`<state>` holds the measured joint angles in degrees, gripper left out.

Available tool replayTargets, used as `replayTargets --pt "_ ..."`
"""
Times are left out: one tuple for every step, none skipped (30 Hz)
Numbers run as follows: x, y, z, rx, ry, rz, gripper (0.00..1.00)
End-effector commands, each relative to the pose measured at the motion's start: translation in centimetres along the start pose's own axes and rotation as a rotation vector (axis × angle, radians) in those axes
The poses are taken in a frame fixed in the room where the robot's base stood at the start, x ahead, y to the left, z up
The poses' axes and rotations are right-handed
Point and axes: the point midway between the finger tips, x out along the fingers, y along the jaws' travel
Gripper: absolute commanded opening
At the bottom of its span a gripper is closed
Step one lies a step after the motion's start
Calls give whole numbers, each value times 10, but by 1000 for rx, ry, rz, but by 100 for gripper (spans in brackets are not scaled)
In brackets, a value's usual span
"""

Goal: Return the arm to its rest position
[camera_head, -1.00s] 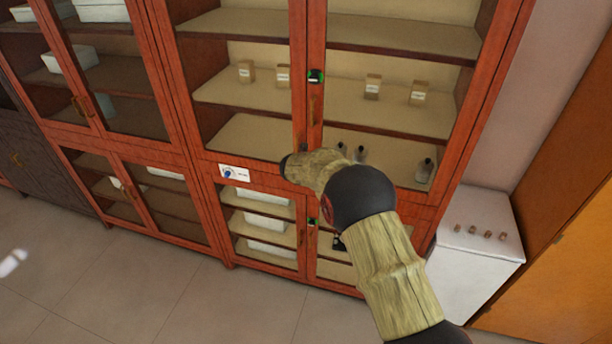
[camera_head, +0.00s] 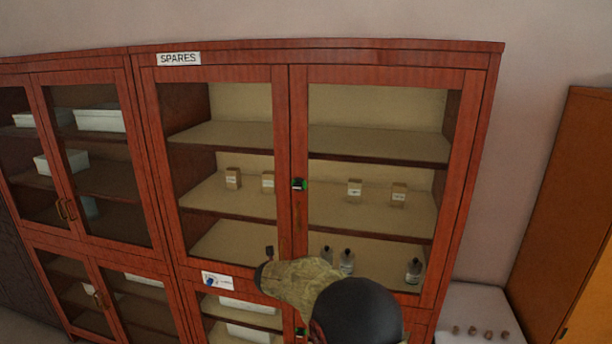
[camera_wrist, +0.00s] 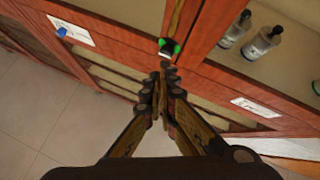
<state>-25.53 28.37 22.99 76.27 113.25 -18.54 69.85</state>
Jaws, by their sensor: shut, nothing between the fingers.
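My arm (camera_head: 300,282) reaches up from the bottom of the head view, in front of the red cabinet (camera_head: 290,60). My gripper (camera_wrist: 163,95) is shut and empty in the wrist view, with its fingertips together. It points at the red rail between the upper and lower doors, just below a small green-and-black latch (camera_wrist: 169,47). I cannot tell whether the fingertips touch the cabinet. In the head view only a small dark tip (camera_head: 269,252) shows beyond the arm.
The glass doors look shut. Small boxes (camera_head: 355,189) and bottles (camera_head: 414,270) stand on the shelves. A white unit (camera_head: 470,298) with several small brown objects stands at right, before an orange door (camera_head: 575,230). Open floor (camera_wrist: 40,125) shows in the wrist view.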

Motion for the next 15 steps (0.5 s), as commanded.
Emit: replayTargets --pt "3 12 -10 -140 -11 45 0" --pt "3 20 -14 -229 -22 74 0" --pt "1 31 -20 -346 -38 115 0" --pt "-3 38 -23 -436 -53 145 0" --pt "-8 46 -24 -524 -71 175 0" --pt "-18 56 -28 -646 -98 218 0" --pt "-27 62 -31 -739 -120 250 0" --pt "-37 67 -34 -834 -143 282 0" --pt "-51 73 -40 -964 -177 325 0" --pt "-63 76 -46 -1063 -202 357 0" --pt "-76 77 -52 -1163 -229 388 0" --pt "-95 78 -62 -1295 -265 430 0" --pt "-109 77 -71 -1394 -291 460 0" --pt "-124 74 -81 -1490 -316 490 0" --pt "-144 69 -94 -1618 -348 527 0"
